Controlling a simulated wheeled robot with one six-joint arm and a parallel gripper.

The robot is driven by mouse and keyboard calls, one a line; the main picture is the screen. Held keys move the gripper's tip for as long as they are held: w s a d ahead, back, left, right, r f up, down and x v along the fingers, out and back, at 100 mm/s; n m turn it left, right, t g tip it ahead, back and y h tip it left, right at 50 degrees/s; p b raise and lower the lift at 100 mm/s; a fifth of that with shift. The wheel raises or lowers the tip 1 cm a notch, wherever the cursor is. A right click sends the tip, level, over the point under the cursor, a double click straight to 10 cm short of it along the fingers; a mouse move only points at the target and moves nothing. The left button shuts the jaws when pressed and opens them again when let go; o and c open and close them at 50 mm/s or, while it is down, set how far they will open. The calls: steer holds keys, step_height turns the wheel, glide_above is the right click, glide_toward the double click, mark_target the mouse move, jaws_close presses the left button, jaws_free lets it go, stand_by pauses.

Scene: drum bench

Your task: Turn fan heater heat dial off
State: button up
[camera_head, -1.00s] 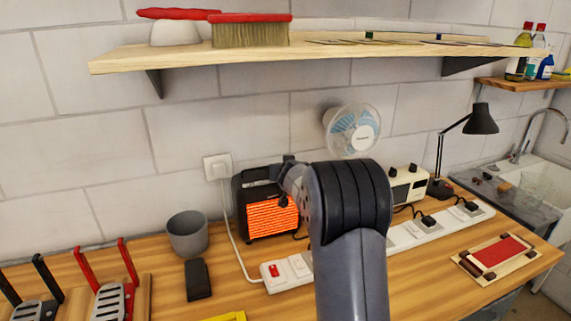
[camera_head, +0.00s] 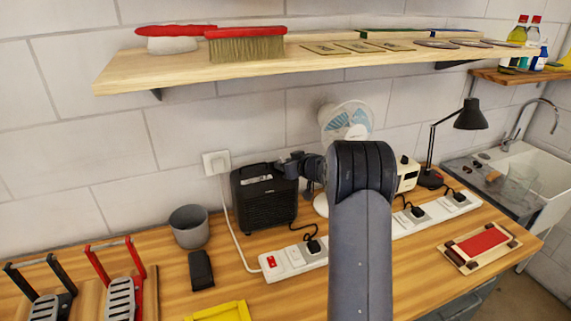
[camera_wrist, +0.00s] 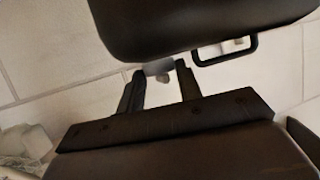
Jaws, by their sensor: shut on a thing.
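The fan heater (camera_head: 264,205) is a black box with a front grille, standing on the wooden bench against the wall. Its grille is dark, with no glow. My gripper (camera_head: 284,166) is at the heater's upper right corner, reaching in from the right. The heat dial is hidden behind my gripper in the head view. In the wrist view my gripper (camera_wrist: 160,75) has its two fingers around a small grey piece, which looks like the heat dial (camera_wrist: 159,67). The heater's dark body (camera_wrist: 190,22) fills the top of that view.
A power strip (camera_head: 420,214) with plugs runs along the bench, its red switch (camera_head: 271,261) at the left end. A grey cup (camera_head: 189,228) stands left of the heater. A white fan (camera_head: 346,121) and black lamp (camera_head: 432,150) stand behind my arm. A shelf (camera_head: 180,74) hangs above.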

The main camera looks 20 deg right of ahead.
steer(key=shift+d+n+y, duration=0.1)
steer(key=shift+n+y, duration=0.4)
steer(key=o, duration=0.7)
steer(key=shift+s, duration=0.15)
steer(key=b+v, duration=0.2)
steer(key=v, duration=0.8)
steer(key=shift+s+d+r, duration=0.15)
steer(key=shift+r, duration=0.2)
steer(key=p+x, duration=0.1)
steer(key=x, duration=0.4)
steer(key=p+x, duration=0.1)
steer(key=x, duration=0.5)
steer(key=shift+s+f, duration=0.1)
steer(key=shift+f, duration=0.15)
